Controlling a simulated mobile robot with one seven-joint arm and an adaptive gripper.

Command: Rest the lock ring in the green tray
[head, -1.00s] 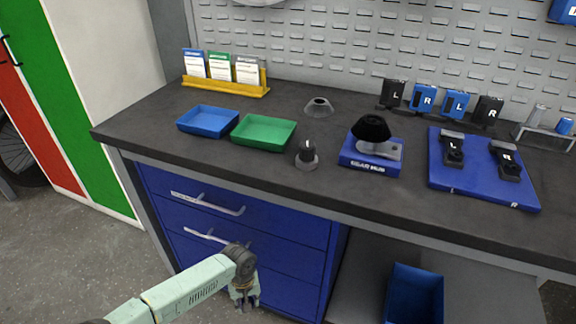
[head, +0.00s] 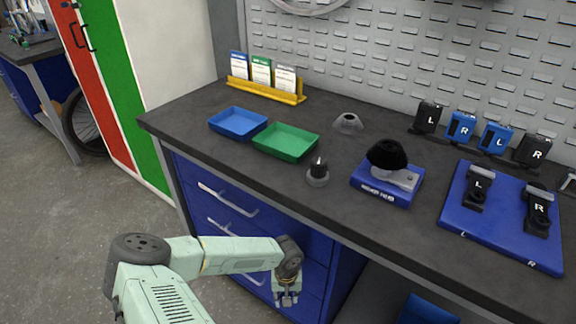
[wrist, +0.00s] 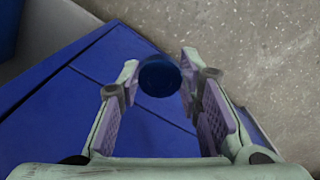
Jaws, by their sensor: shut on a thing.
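My gripper (head: 287,298) hangs low in front of the blue drawers, below the bench top. In the wrist view its fingers (wrist: 160,80) are around a dark blue round piece (wrist: 159,76), which appears to be the lock ring. Its far side is hidden, and it is too small to make out in the head view. The green tray (head: 286,142) is on the bench, up and level in the picture with my gripper. The tray looks empty. My gripper is well apart from it.
A blue tray (head: 238,123) sits left of the green one. A grey ring-shaped piece (head: 347,123), a black-topped post (head: 318,173) and the gear hub stand (head: 386,187) are to its right. The bench's front edge (head: 250,196) and drawer handles (head: 228,198) are near my arm.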

